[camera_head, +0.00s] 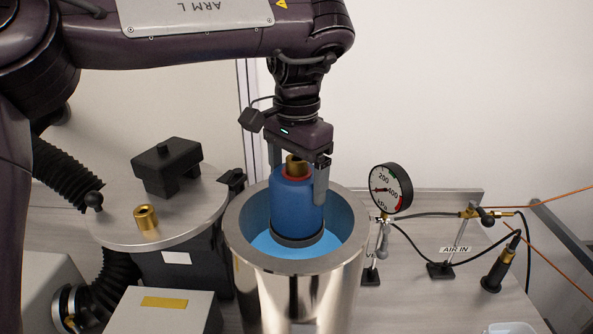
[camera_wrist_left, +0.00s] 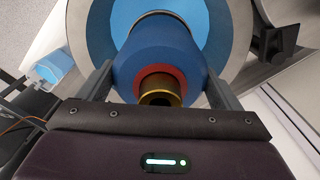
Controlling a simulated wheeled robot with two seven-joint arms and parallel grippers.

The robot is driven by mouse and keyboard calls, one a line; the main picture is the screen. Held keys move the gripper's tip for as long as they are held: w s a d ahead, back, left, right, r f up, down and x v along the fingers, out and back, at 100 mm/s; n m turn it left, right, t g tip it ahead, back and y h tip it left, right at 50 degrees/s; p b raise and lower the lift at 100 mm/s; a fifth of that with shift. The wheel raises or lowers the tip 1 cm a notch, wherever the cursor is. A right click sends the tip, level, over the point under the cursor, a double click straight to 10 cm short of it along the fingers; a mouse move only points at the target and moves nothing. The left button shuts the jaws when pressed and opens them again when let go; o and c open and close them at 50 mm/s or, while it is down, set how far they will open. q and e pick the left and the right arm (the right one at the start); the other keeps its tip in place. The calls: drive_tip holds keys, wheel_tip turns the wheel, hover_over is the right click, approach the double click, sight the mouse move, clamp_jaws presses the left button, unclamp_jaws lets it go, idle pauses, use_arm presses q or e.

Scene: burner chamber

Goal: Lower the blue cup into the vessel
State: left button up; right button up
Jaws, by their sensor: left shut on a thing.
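The blue cup (camera_head: 297,207) has a dark band at its bottom, a red ring and a brass neck on top. It is upright inside the mouth of the steel vessel (camera_head: 240,222), whose inside is light blue. My left gripper (camera_head: 298,180) points down with one finger on each side of the cup's upper part, shut on it. In the left wrist view the cup (camera_wrist_left: 167,48) sits between the two fingers, with the vessel's rim (camera_wrist_left: 75,30) around it. Whether the cup's bottom touches the vessel's floor I cannot tell. My right gripper is not in view.
A round lid plate (camera_head: 190,220) with a black handle block (camera_head: 167,167) and a brass fitting (camera_head: 146,217) stands at the left. A pressure gauge (camera_head: 390,188) stands close at the vessel's right, with hoses and an air-in valve (camera_head: 470,213) beyond. A grey box (camera_head: 165,312) is in front left.

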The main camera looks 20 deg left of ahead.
use_arm(q)
drive_tip(key=shift+f+b, duration=1.8)
drive_tip(key=shift+f, duration=1)
wheel_tip(320, 180, down, 6)
drive_tip(key=b, duration=0.4)
drive_tip(key=shift+r, duration=0.1)
drive_tip(key=shift+f+b, duration=0.45)
drive_tip(key=shift+f, duration=0.25)
drive_tip(key=shift+p, duration=0.65)
drive_tip(key=shift+f+b, duration=0.55)
drive_tip(key=shift+f, duration=0.7)
drive_tip(key=o, duration=1.5)
drive_tip(key=shift+o, duration=0.9)
drive_tip(key=shift+s, duration=0.15)
